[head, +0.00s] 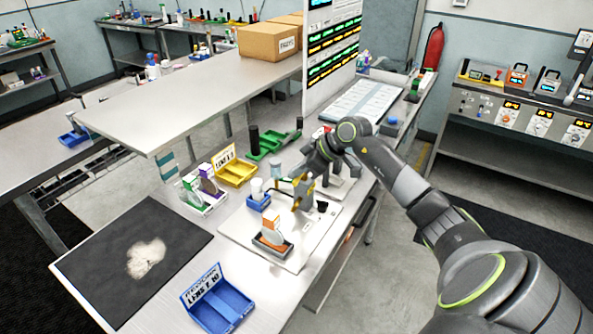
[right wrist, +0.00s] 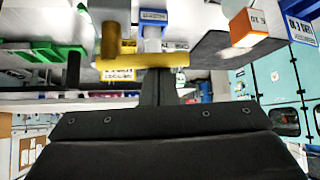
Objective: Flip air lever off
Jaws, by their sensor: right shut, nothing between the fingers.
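A yellow lever-like bar (right wrist: 150,60) with a thicker yellow upright part crosses the right wrist view; I take it for the air lever. In the head view a yellow part (head: 297,198) shows on the white base plate, partly hidden by my right gripper. My right gripper (head: 305,187) is shut and empty, right at this yellow part. In the right wrist view its dark fingers (right wrist: 155,88) reach up to the bar; I cannot tell whether they touch it. My left gripper is not in view.
An orange-and-white box (head: 271,234) stands on the plate in front. A blue holder with a white cup (head: 258,200) is just left. A yellow bin (head: 236,173), green tray (head: 268,146) and blue bin (head: 217,302) lie around. A raised shelf (head: 190,85) overhangs the back left.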

